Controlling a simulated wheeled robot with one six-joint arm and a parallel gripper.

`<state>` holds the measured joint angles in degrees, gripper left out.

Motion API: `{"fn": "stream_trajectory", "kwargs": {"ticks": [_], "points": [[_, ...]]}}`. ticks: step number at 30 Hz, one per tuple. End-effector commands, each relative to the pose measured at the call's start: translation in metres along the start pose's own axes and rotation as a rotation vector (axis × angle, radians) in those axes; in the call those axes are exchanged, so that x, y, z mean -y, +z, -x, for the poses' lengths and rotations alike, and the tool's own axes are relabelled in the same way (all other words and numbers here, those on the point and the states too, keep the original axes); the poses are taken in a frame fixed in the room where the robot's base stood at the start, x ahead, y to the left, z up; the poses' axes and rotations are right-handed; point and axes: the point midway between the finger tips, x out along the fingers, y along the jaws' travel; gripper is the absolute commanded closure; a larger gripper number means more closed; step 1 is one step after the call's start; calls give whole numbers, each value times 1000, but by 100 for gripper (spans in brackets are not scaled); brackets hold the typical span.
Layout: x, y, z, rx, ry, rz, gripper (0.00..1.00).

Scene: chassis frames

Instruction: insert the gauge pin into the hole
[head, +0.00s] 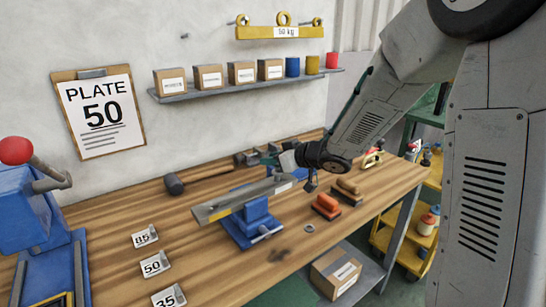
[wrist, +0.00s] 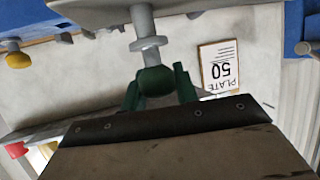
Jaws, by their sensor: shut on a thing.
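The gauge pin (wrist: 144,28) has a grey shaft, a collar and a round green knob. In the wrist view the green fingers of my gripper (wrist: 157,84) are shut on the knob. The shaft points away from the gripper to a grey surface (wrist: 215,6) at the top edge. Whether its tip is in a hole, touching or apart, I cannot tell. In the head view my gripper (head: 270,155) is above and behind a grey metal plate (head: 222,207), held tilted in a blue vise (head: 256,218). The pin is hard to pick out there, and no hole shows clearly.
A mallet (head: 174,184) lies on the wooden bench (head: 120,205) behind the plate. Tags 85, 50 (head: 154,264) and 35 stand in front. A "PLATE 50" sign (head: 102,110) hangs on the wall.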

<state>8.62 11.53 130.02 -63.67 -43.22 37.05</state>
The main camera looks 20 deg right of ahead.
Motion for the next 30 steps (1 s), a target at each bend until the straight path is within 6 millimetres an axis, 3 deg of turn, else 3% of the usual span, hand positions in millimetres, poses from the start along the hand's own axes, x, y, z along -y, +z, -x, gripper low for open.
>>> {"fn": "stream_trajectory", "kwargs": {"ticks": [28, 29, 30], "points": [[0, 22, -9, 1, 0, -2, 96], [0, 22, -9, 0, 0, -1, 65], [0, 22, -9, 0, 0, -1, 54]]}}
